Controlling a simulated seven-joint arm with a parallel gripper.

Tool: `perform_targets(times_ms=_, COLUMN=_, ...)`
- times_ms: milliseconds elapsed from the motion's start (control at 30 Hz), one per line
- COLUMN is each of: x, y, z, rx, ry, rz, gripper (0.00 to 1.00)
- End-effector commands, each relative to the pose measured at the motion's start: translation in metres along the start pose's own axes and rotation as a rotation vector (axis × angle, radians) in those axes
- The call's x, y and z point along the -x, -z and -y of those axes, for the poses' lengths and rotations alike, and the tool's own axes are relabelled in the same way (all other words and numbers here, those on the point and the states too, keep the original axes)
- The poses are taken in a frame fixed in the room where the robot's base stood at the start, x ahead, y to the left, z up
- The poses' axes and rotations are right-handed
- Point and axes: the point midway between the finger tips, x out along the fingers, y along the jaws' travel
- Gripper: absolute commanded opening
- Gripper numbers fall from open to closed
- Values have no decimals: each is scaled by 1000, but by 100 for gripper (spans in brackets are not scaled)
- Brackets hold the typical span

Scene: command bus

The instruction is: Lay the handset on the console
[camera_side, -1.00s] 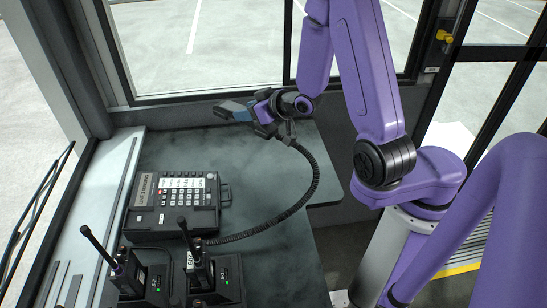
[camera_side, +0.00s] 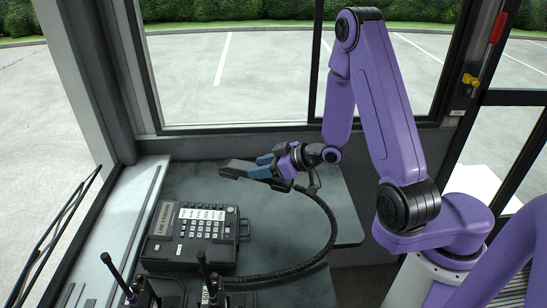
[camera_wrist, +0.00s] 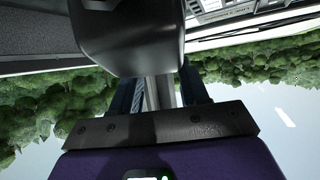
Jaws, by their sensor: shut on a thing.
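The console (camera_side: 167,250) is a dark telephone base with a keypad and a label strip, lying on the dark desk. My gripper (camera_side: 262,165) is shut on the dark handset (camera_side: 236,169), holding it in the air beyond the console and a little to its right. The handset's far end points left. In the wrist view the handset (camera_wrist: 128,40) fills the top middle, between my gripper's fingers (camera_wrist: 160,92). Part of the console (camera_wrist: 222,10) shows at the top right there.
Handheld radios with antennas, one on the left (camera_side: 118,280) and one on the right (camera_side: 208,285), stand at the near edge of the desk. The window frame (camera_side: 75,90) bounds the left and back. The desk (camera_side: 275,215) is clear right of the console, apart from the cord.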

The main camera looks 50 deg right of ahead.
Motion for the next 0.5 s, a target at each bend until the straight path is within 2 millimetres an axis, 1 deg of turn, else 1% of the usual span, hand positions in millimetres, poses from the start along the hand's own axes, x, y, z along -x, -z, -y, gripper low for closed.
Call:
perform_targets(times_ms=33, x=-2, y=-6, z=11, rx=34, ry=70, rz=1, gripper=3)
perform_targets(times_ms=133, x=-3, y=-17, z=34, rx=109, ry=211, rz=0, gripper=3)
perform_targets(times_ms=267, x=2, y=-32, z=64, rx=214, ry=400, rz=-2, gripper=3)
perform_targets(times_ms=367, x=11, y=-44, z=86, rx=297, ry=548, rz=-2, gripper=3)
perform_targets(times_ms=500, x=30, y=-62, z=113, rx=413, ry=760, rz=-3, gripper=3)
